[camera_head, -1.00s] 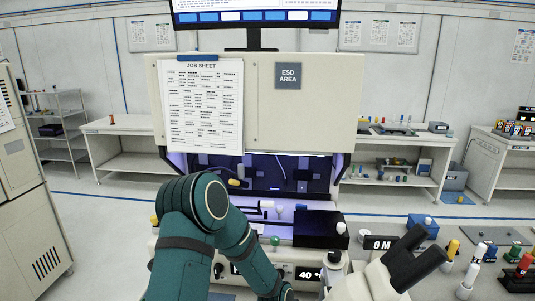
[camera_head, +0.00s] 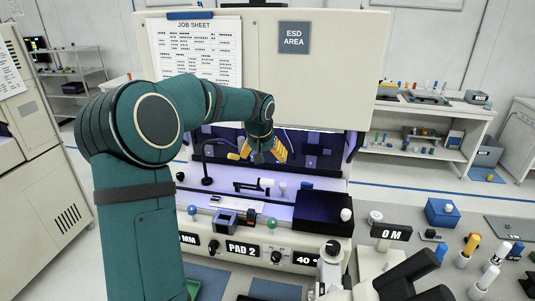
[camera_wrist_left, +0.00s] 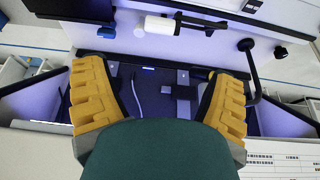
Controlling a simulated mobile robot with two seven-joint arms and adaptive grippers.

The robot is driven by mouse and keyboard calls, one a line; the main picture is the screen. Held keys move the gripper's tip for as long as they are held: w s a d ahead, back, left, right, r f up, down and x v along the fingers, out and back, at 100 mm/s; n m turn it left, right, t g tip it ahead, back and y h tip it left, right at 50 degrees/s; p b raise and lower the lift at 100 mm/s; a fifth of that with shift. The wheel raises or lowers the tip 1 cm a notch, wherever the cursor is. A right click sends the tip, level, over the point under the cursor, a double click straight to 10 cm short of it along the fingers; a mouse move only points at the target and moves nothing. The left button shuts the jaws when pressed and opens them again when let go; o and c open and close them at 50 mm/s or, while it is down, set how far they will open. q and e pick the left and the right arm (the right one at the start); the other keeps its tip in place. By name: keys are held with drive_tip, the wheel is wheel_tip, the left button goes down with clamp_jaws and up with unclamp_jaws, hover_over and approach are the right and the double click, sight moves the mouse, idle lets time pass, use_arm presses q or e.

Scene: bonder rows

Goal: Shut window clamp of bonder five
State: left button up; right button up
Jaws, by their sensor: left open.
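A cream bonder (camera_head: 345,60) with a lit purple bay stands straight ahead; no number five is readable on it. On its stage, a black bracket with a white cylindrical handle (camera_head: 267,183) looks like the window clamp. In the left wrist view the white handle (camera_wrist_left: 160,25) lies at the top, beyond the fingertips and apart from them. I cannot tell whether the clamp is open. My left gripper (camera_head: 262,152) is open and empty in front of the bay, above and behind the handle; its yellow fingers (camera_wrist_left: 160,95) are wide apart in the wrist view. My right gripper is not in view.
A black box (camera_head: 323,212) sits right of the handle, and a thin black bent post (camera_head: 206,165) stands left. Knobs and PAD 2 (camera_head: 242,249) line the front panel. Black eyepieces (camera_head: 415,272) and a cluttered bench (camera_head: 500,240) are at the right.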

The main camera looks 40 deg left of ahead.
sight(268, 180)
use_arm(q)
drive_tip(key=b+x, duration=0.1)
drive_tip(key=x, duration=1)
drive_tip(key=shift+f, duration=0.25)
drive_tip(key=shift+b+x, duration=0.55)
drive_tip(key=shift+x, duration=0.45)
drive_tip(key=shift+c, duration=0.4)
drive_tip(key=c, duration=1.1)
drive_tip(key=shift+d, duration=0.1)
